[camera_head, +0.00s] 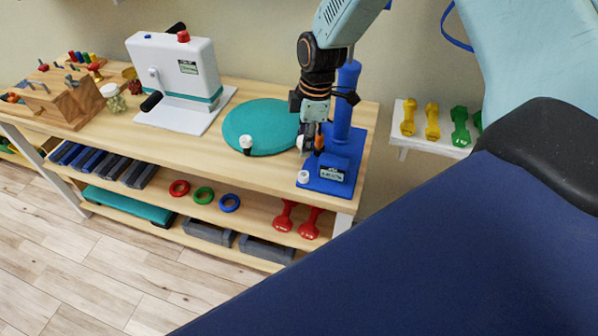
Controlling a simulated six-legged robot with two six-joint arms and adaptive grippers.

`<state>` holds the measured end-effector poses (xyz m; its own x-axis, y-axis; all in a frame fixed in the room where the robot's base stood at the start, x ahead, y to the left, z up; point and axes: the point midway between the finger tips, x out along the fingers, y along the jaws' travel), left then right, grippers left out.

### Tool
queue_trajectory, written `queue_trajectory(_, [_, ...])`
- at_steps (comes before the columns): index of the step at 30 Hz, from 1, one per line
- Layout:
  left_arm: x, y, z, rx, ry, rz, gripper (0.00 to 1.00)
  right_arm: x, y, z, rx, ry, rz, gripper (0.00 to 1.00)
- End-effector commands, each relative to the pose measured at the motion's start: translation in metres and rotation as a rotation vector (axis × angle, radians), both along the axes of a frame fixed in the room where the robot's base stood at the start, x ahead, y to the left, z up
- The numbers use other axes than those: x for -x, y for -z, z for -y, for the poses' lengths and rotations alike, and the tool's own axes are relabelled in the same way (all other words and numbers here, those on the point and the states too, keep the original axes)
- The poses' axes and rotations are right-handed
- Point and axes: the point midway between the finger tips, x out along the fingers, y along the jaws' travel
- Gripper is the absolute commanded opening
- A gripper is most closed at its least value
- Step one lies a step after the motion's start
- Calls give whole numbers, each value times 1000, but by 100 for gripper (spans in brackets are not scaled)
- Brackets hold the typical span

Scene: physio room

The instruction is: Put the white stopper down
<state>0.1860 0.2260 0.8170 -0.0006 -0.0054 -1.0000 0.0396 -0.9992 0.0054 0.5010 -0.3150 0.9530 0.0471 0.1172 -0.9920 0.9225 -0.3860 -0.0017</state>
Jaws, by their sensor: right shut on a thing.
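My right gripper (310,142) comes down from above at the right end of the wooden table, in front of the post of a blue stand (345,105). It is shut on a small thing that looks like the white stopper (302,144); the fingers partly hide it. An orange piece (319,140) shows right beside the fingers. Whether the stopper touches the stand is too small to tell. Another small white knob (303,176) sits on the stand's base. A white-topped piece (246,142) with a dark lower part stands at the front edge of the teal disc (266,122). My left gripper is out of view.
A white device (180,65) with a red knob stands left of the disc. A jar (112,97) and a wooden peg block (62,98) are farther left. The shelf below holds rings and red dumbbells (284,216). A blue padded surface (430,255) fills the lower right.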

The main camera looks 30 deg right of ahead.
Motion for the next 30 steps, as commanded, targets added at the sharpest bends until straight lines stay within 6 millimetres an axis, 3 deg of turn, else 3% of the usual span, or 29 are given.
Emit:
queue_trajectory(4, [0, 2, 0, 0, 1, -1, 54, 2, 30, 1, 1, 1, -4, 6])
queue_trajectory(13, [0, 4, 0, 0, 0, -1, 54, 0, 55, -1, 1, -3, -1, 6])
queue_trajectory(18, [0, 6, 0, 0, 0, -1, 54, 0, 79, -2, 1, -3, -2, 6])
queue_trajectory(27, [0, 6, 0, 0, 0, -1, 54, -2, 84, -3, 0, -4, 0, 2])
queue_trajectory(28, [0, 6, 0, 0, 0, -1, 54, -2, 84, -3, 0, -4, 0, 29])
queue_trajectory(30, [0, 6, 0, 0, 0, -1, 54, -2, 84, -3, 0, -4, 0, 35])
